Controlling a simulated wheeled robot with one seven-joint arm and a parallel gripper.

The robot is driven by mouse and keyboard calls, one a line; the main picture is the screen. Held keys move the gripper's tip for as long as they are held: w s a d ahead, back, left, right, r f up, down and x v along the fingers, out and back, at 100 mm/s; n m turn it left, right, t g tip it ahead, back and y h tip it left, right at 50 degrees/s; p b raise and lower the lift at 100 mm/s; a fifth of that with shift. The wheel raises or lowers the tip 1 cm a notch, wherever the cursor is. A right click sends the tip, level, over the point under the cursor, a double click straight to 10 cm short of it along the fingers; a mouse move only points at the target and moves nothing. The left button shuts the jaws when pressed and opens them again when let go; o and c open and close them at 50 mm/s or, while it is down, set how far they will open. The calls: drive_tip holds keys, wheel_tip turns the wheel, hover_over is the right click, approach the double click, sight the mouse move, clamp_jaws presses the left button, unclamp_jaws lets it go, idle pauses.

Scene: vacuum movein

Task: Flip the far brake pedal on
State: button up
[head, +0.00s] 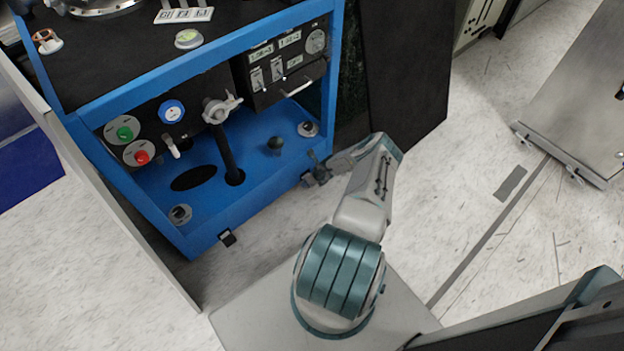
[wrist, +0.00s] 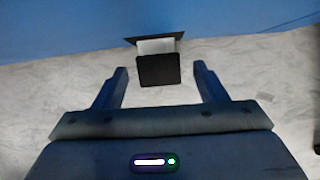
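In the wrist view a black brake pedal (wrist: 158,68) with a pale grey middle juts out below the blue panel (wrist: 90,30). My gripper (wrist: 161,72) is open, with one finger on each side of the pedal and visible gaps on both sides. In the head view my gripper (head: 314,172) is at the right front lower corner of the blue machine frame (head: 255,221); it hides the pedal there. I cannot tell the pedal's exact tilt.
The blue machine carries knobs, a green button (head: 125,128) and a red button (head: 142,157). A dark panel (head: 408,75) stands right of it, close to my arm. A metal cart (head: 580,95) is at the right. Pale floor (head: 475,150) lies open between.

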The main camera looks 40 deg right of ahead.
drive_tip(key=shift+a+r, duration=0.1)
drive_tip(key=shift+s+r+p, duration=0.15)
drive_tip(key=shift+r+p, duration=0.5)
drive_tip(key=shift+p, duration=0.2)
drive_tip(key=p+v, duration=1)
drive_tip(key=v, duration=0.2)
drive_tip(key=shift+s+p, duration=0.2)
drive_tip(key=shift+p, duration=0.1)
